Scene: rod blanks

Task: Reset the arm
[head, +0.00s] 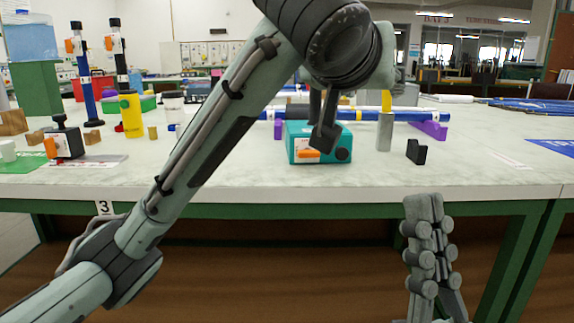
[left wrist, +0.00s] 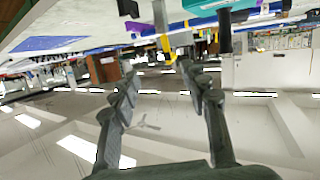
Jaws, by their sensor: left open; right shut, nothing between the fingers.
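My left arm reaches up across the head view from the lower left. My left gripper (head: 319,135) hangs in front of a teal box (head: 312,158) at the middle of the table. Its fingers are apart, and in the left wrist view (left wrist: 160,78) nothing is held between them. I cannot tell the exact gap between the gripper and the box. My right gripper (head: 425,200) stands upright at the lower right, in front of the table's front edge. Its fingers are together with nothing between them. The ends of its wrist are cut off by the frame.
The pale table (head: 480,175) has a green frame. A yellow bottle (head: 131,114) and several items crowd the left. The front right is clear.

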